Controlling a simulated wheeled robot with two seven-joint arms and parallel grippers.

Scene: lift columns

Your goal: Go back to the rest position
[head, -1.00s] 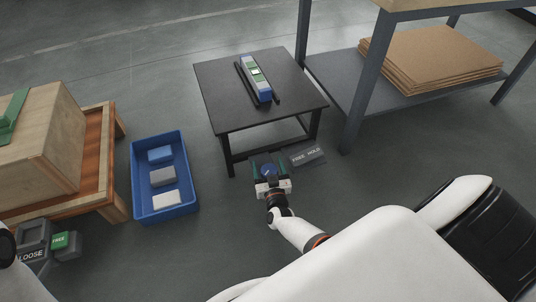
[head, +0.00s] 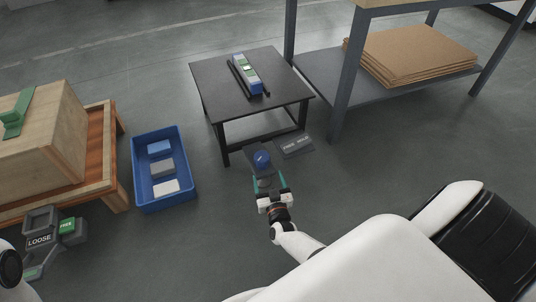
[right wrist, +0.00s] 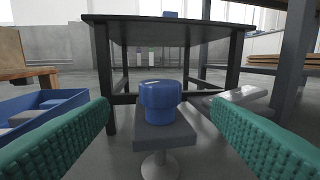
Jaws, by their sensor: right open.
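My right gripper (head: 269,183) is open, low in front of the black table. Its green finger pads (right wrist: 160,135) stand apart on either side of the right wrist view. A blue knob (head: 261,159) on a grey pedestal sits just beyond the fingertips. The knob also shows in the right wrist view (right wrist: 161,100), between the pads and apart from both. Of my left arm, only a white and black part shows at the left edge of the head view; its gripper is not in view.
A black table (head: 222,104) bears a blue, green and white block (head: 246,75) between dark rails. A label plate (head: 295,146) reads FREE and a second, blurred word. A blue crate (head: 190,190) holds several blocks. A wooden crate (head: 50,140) and a LOOSE/FREE pedestal (head: 40,222) stand left.

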